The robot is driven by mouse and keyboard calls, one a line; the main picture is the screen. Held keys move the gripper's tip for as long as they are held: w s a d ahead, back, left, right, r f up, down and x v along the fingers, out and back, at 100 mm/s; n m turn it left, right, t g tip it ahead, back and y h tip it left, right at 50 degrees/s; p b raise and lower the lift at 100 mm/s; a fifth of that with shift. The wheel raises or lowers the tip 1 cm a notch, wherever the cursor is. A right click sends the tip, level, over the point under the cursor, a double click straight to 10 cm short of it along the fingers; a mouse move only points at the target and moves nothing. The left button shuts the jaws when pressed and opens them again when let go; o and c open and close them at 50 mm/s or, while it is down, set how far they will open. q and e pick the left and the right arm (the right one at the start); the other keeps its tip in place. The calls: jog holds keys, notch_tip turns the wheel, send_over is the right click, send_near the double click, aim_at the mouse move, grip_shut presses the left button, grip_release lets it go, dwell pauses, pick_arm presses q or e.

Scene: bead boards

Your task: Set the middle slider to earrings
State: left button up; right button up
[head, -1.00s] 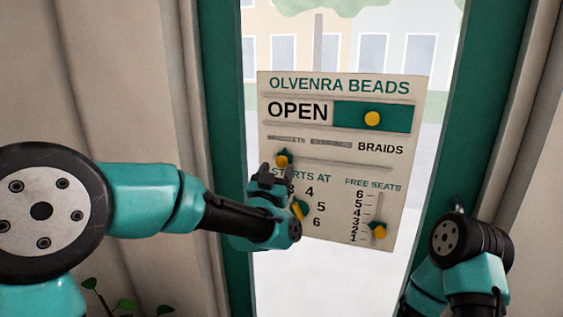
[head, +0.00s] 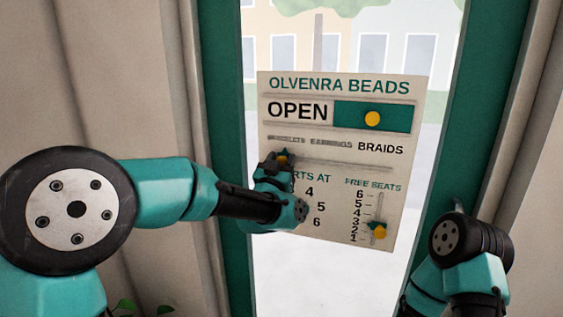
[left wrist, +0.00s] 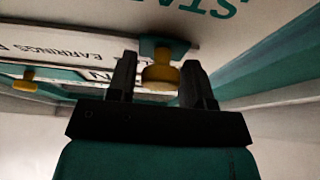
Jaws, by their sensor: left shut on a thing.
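The middle slider has a yellow knob on a dark green base (head: 282,153), at the left end of its slot, below the first small grey label, which reads like "BRACELETS". The "EARRINGS" label (head: 331,143) is right of it and "BRAIDS" (head: 380,149) is at the far right. My left gripper (head: 277,162) is shut on this knob. In the left wrist view, the yellow knob (left wrist: 161,77) sits between the two black fingers. My right arm is at the lower right, apart from the board; its fingers do not show clearly.
The Olvenra Beads board (head: 420,112) hangs on a glass door. Above is the OPEN slider with a yellow knob (head: 372,118). Below right is the free-seats slider knob (head: 379,231), near 2. My left arm covers the starts-at slider.

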aim_at(330, 155)
pick_arm(q)
jog(key=c, duration=0.5)
jog(key=s+d, duration=0.1)
jog(key=d, duration=0.3)
jog(key=s+d, duration=0.1)
jog(key=d, duration=0.3)
jog(key=s+d, duration=0.2)
jog(key=d, duration=0.2)
jog(key=o, duration=1.1)
jog(key=shift+a, duration=0.1)
jog(key=v, duration=1.7)
jog(key=shift+s, duration=0.15)
jog(key=shift+f, duration=0.15)
